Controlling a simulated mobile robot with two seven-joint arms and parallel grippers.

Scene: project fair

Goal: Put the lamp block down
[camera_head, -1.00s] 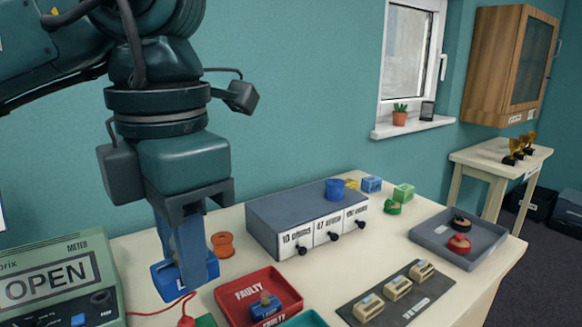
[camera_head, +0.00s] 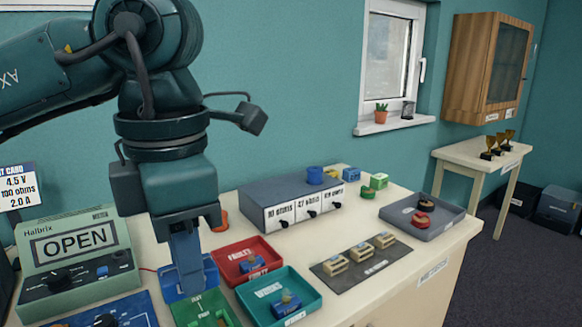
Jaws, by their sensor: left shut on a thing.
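My left gripper (camera_head: 187,287) points straight down at the near left of the table, shut on a blue block (camera_head: 170,286), which I take to be the lamp block. My fingers cover most of it. It is just behind a green block (camera_head: 205,309) and left of a red tray (camera_head: 227,256). I cannot tell whether the held block touches the table. Similar small blue blocks lie in the red tray, marked "FAULTY" (camera_head: 253,264), and in a teal tray (camera_head: 286,307). My right gripper is not in view.
A green meter reading "OPEN" (camera_head: 78,242) stands at left, with a blue board (camera_head: 135,309) before it. A grey resistor box (camera_head: 262,200) is behind the trays. A dark mat (camera_head: 375,266) with several beige pieces and a grey tray (camera_head: 440,228) are at right.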

